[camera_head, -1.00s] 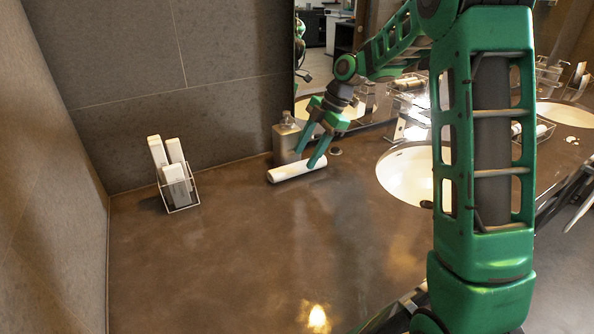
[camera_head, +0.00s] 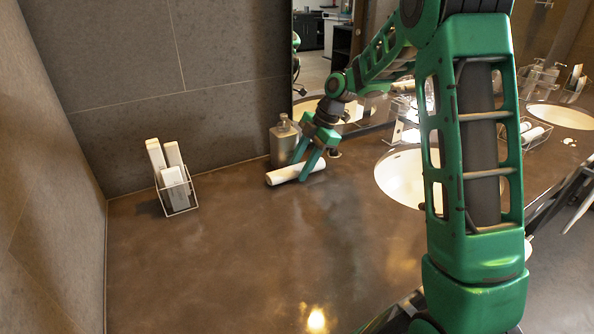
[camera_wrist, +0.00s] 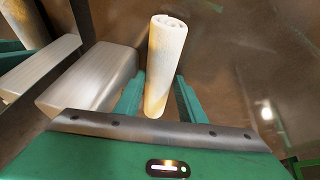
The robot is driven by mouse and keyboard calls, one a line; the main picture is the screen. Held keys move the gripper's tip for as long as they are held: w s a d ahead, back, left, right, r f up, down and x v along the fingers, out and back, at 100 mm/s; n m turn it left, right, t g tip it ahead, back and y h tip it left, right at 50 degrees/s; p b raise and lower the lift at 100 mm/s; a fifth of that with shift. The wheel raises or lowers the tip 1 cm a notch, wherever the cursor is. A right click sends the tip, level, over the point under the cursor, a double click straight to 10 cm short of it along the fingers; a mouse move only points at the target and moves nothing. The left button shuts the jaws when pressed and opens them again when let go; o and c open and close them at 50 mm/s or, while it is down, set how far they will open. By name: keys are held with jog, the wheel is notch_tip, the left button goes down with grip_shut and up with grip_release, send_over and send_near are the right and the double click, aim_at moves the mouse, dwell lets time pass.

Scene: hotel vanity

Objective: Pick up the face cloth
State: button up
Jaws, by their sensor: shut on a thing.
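The face cloth (camera_head: 284,175) is a white roll lying on the brown counter in front of the soap bottle. My gripper (camera_head: 304,172) reaches down to it from the upper right, with its green fingers on either side of the roll. In the wrist view the rolled cloth (camera_wrist: 165,60) stands out between the two green fingers (camera_wrist: 160,97), its spiral end at the top. My gripper is shut on the cloth.
A soap bottle (camera_head: 283,142) stands just behind the cloth. A wire holder (camera_head: 178,192) with white items is to the left. A sink basin (camera_head: 401,178) is to the right, and a mirror (camera_head: 322,55) is behind. The counter's front area (camera_head: 220,265) is clear.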

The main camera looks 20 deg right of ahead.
aim_at(295, 165)
jog(key=shift+r, duration=0.15)
notch_tip(295, 165, up, 4)
jog(key=shift+f, duration=0.15)
jog(key=s+a+r, duration=0.7)
jog(key=s, duration=0.2)
jog(key=shift+a, duration=0.2)
